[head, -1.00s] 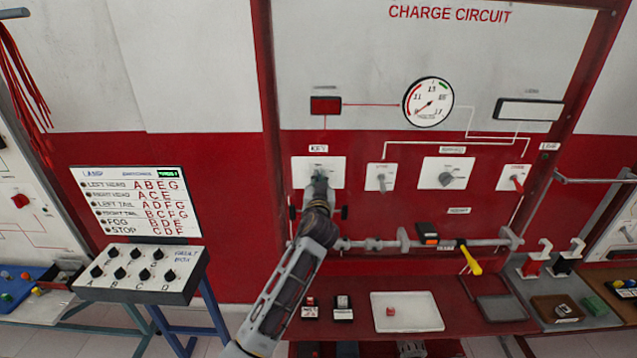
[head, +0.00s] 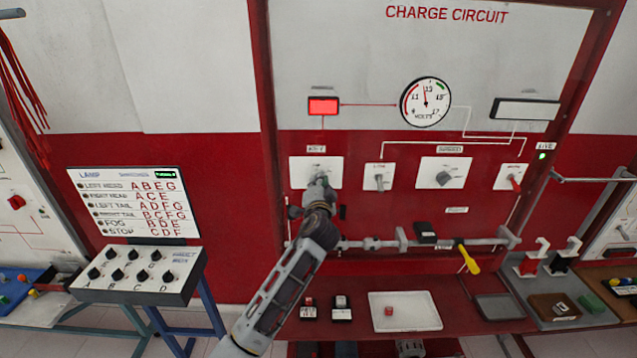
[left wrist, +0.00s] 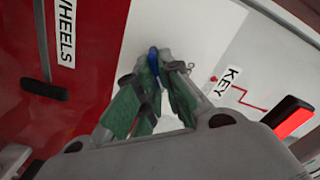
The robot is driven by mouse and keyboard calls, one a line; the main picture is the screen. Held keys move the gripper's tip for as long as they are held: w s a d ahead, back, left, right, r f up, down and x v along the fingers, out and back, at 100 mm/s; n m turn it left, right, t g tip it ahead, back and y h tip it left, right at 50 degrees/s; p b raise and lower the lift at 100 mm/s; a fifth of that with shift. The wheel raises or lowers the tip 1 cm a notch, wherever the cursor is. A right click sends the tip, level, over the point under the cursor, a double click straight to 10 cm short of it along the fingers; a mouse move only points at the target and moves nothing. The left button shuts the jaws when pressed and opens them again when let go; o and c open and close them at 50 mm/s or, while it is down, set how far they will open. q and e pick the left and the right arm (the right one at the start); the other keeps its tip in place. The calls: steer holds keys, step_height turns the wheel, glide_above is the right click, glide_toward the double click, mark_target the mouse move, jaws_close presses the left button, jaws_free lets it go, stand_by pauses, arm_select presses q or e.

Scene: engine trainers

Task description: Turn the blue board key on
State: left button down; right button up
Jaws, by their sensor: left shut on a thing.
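The blue board key (left wrist: 154,56) shows in the left wrist view between green finger pads, on a white plate with a KEY label (left wrist: 229,79) beside it. My left gripper (head: 318,182) is shut on the key, at the leftmost white plate (head: 300,172) of the charge circuit board. In the head view the gripper hides most of the key. The red indicator lamp (head: 323,106) above the plate is lit. The voltmeter (head: 425,102) needle points up near 13. A small green light (head: 542,157) by the LIVE label glows. My right gripper is not in view.
Other switch plates (head: 379,177) sit right of the key. A rail (head: 385,243) with a yellow-handled tool (head: 470,260) runs below. A shelf holds a white tray (head: 437,321). A lamp switch box (head: 135,287) stands at the left.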

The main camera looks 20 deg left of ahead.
arm_select(q)
steer(key=shift+f+m, duration=0.1)
steer(key=shift+m, duration=0.6)
steer(key=c, duration=1.6)
jaws_free()
steer(key=shift+s+d, duration=0.1)
steer(key=shift+s, duration=0.05)
steer(key=v, duration=1.1)
steer(key=shift+s, duration=0.3)
steer(key=shift+d, duration=0.1)
